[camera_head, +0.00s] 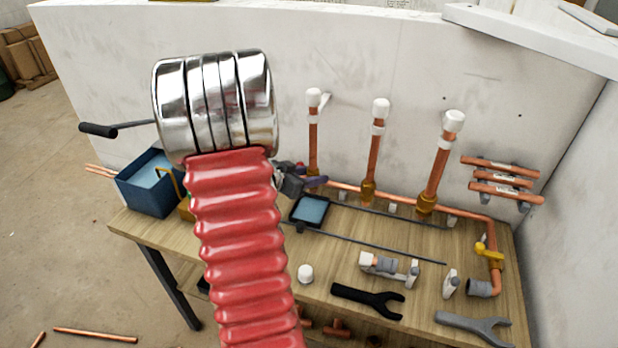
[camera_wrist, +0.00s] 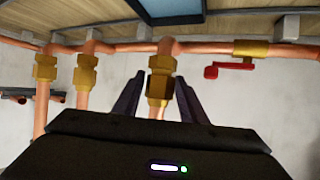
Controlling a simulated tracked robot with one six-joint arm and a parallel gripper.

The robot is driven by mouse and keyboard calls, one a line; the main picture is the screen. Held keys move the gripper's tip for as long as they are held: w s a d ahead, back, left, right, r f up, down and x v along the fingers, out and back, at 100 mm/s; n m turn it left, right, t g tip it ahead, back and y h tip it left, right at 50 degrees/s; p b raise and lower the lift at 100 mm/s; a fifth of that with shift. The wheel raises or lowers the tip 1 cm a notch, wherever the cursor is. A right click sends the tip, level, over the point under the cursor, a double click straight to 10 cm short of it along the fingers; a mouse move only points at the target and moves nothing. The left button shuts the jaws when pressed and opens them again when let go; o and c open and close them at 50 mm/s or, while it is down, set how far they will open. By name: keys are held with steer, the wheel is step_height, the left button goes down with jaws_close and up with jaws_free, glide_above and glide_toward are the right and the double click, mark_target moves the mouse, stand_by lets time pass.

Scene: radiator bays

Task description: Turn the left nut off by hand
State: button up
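The left nut is a brass hex fitting at the foot of the left copper riser (camera_head: 313,140); in the wrist view the nut (camera_wrist: 158,86) stands between my fingers. My gripper (camera_wrist: 159,78) is open, one dark finger on each side of the nut, with a gap showing on both sides. In the head view my gripper (camera_head: 318,181) is at the base of the left riser, partly behind my red arm, and covers most of the nut there. The middle nut (camera_head: 368,190) and right nut (camera_head: 427,203) are clear of my gripper.
A copper pipe (camera_head: 470,217) runs along the bench back below the white wall. A red-handled valve (camera_wrist: 230,67) sits beside the nut. On the bench (camera_head: 330,272) are a blue-lined tray (camera_head: 311,209), a black wrench (camera_head: 368,299), a grey wrench (camera_head: 473,326) and a white cap (camera_head: 305,273).

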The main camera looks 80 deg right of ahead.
steer(key=c, duration=0.5)
steer(key=shift+o, duration=0.2)
steer(key=shift+n+t+h, duration=0.6)
steer(key=shift+n+t, duration=0.7)
steer(key=shift+s+n+t, duration=0.1)
steer(key=shift+n+t, duration=0.4)
steer(key=shift+t, duration=0.1)
steer(key=shift+n+t+h, duration=0.3)
steer(key=shift+n+t, duration=1.5)
steer(key=shift+t, duration=0.2)
steer(key=o, duration=1)
steer(key=shift+c, duration=0.2)
